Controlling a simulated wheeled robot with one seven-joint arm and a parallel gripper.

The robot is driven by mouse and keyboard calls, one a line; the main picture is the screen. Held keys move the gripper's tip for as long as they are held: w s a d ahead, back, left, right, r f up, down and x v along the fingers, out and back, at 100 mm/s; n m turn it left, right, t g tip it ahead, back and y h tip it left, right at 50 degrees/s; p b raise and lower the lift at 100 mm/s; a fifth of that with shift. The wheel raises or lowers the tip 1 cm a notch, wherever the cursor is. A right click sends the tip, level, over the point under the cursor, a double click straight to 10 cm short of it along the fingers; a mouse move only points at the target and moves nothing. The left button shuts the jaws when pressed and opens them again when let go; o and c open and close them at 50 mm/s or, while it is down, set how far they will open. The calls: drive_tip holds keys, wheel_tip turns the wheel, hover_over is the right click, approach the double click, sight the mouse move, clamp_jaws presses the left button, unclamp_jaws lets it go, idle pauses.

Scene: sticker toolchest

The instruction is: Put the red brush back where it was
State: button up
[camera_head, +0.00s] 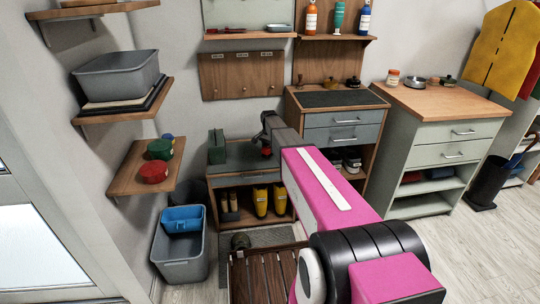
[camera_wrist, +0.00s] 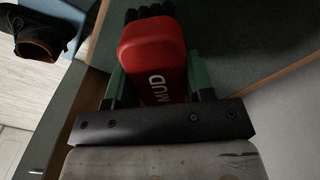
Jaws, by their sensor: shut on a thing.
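The red brush (camera_head: 266,152) is small in the head view, at the end of my arm over the low bench with a grey-green top (camera_head: 236,158). In the wrist view the red brush (camera_wrist: 152,60) shows a red body marked "MUD", with dark bristles pointing away from my wrist. My gripper (camera_wrist: 157,66) is shut on it, with a green finger on either side. In the head view my gripper (camera_head: 267,146) is mostly dark and small. Whether the brush touches the bench top cannot be told.
A green box (camera_head: 216,146) stands on the bench's left end. Yellow boots (camera_head: 270,200) stand on its shelf below. A taller drawer cabinet (camera_head: 335,100) is close on the right. A wall shelf with red and green tins (camera_head: 130,180) is on the left. A dark shoe (camera_wrist: 38,42) shows in the wrist view.

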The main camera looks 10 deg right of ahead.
sight(270, 154)
drive_tip(key=shift+w+d+f, duration=0.1)
drive_tip(key=shift+d+f, duration=0.1)
drive_tip(key=shift+f, duration=1.9)
drive_tip(key=shift+f, duration=0.15)
drive_tip(key=o, duration=0.9)
wheel_tip(270, 154, up, 12)
drive_tip(key=shift+a, duration=0.1)
drive_tip(key=s+f+n, duration=0.2)
drive_tip(key=s+n, duration=0.1)
drive_tip(key=s, duration=0.9)
drive_tip(key=s+f+n, duration=0.2)
drive_tip(key=s+n, duration=0.1)
drive_tip(key=s, duration=1)
drive_tip(key=s+f+n, duration=0.2)
drive_tip(key=s+n, duration=0.1)
drive_tip(key=s, duration=0.9)
drive_tip(key=shift+s+f, duration=0.15)
